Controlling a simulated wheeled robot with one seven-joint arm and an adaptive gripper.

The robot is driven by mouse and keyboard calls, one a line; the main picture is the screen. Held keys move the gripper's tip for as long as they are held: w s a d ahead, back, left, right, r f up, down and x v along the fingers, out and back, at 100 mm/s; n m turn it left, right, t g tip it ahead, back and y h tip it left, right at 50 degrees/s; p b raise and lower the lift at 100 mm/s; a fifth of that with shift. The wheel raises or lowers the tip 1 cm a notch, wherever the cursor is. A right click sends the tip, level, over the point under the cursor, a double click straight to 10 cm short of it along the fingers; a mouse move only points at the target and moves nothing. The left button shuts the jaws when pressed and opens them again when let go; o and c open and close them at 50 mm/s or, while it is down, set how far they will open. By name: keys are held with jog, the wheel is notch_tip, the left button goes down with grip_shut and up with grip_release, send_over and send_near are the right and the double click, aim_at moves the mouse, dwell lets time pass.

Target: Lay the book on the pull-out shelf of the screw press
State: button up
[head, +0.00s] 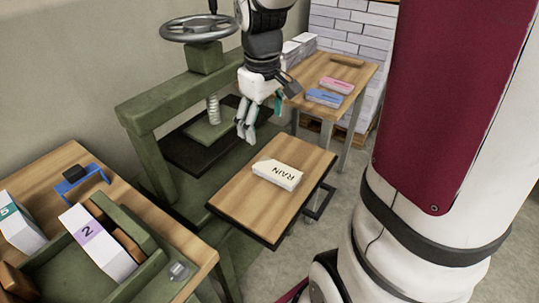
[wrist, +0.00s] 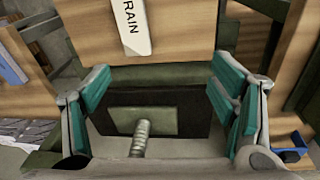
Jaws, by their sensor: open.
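The white book marked RAIN (head: 277,174) lies flat on the wooden pull-out shelf (head: 240,201) of the green screw press (head: 148,139). In the wrist view the book (wrist: 132,27) lies at the top, on the shelf (wrist: 185,42). My gripper (head: 247,127) is open and empty. It hangs above the press bed, behind and to the left of the book, and is apart from it. In the wrist view the teal finger pads (wrist: 160,93) stand wide apart with the dark press bed and the screw between them.
The press handwheel (head: 197,27) stands close to the left of my arm. A table (head: 352,74) at the back right bears pink and blue stacks. A table (head: 66,157) at the front left holds a green rack with books marked 2 and 5.

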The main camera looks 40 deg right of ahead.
jog(key=s+a+r+m+t, duration=0.1)
jog(key=s+a+r, duration=0.2)
jog(key=s+a, duration=0.2)
jog(key=s+a+r+m+t+y, duration=0.1)
jog(key=s+a+r, duration=0.3)
jog(key=s, duration=0.8)
jog(key=shift+a+r+m+t, duration=0.25)
jog(key=shift+a+t, duration=0.25)
jog(key=shift+a, duration=0.5)
jog(key=shift+d, duration=0.1)
